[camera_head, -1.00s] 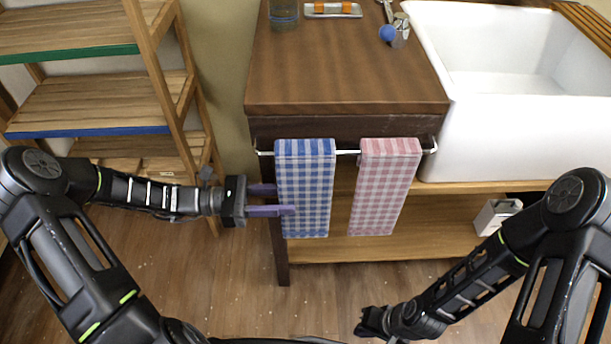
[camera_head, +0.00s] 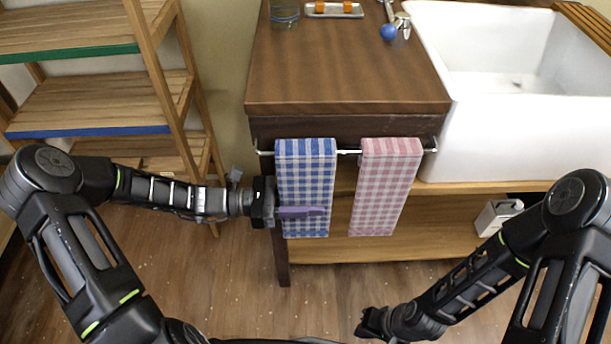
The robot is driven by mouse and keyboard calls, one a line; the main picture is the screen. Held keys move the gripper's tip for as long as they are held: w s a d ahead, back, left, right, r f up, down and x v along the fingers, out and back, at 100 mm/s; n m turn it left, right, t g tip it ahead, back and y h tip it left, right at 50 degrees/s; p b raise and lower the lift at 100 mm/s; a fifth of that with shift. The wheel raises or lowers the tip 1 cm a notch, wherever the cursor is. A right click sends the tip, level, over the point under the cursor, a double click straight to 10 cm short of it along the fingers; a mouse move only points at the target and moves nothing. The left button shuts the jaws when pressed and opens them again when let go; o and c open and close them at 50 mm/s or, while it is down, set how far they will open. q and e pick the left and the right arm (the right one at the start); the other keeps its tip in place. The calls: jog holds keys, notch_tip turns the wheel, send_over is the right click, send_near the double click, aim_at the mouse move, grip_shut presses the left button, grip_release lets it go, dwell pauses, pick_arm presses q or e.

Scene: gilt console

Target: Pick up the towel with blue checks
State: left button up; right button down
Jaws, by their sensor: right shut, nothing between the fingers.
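The blue-checked towel (camera_head: 307,175) hangs over a metal rail on the front of the wooden cabinet. A pink-checked towel (camera_head: 384,185) hangs on the same rail to its right, with a gap between them. My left gripper (camera_head: 300,207) is at the blue-checked towel's left edge, around its lower half. One purple finger lies in front of the cloth; the other is hidden behind it. The jaws look still spread, and the towel hangs straight. My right gripper (camera_head: 370,323) is shut and empty, low over the floor, away from the towels.
The rail (camera_head: 348,152) runs under the brown countertop (camera_head: 345,75). A white sink (camera_head: 510,125) stands at the right. A wooden shelf rack (camera_head: 100,100) is at the left. A lower shelf (camera_head: 430,235) lies behind the towels. The floor in front is clear.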

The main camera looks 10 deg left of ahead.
pick_arm(q)
jog(key=shift+c, duration=0.5)
grip_shut()
dwell(0.4)
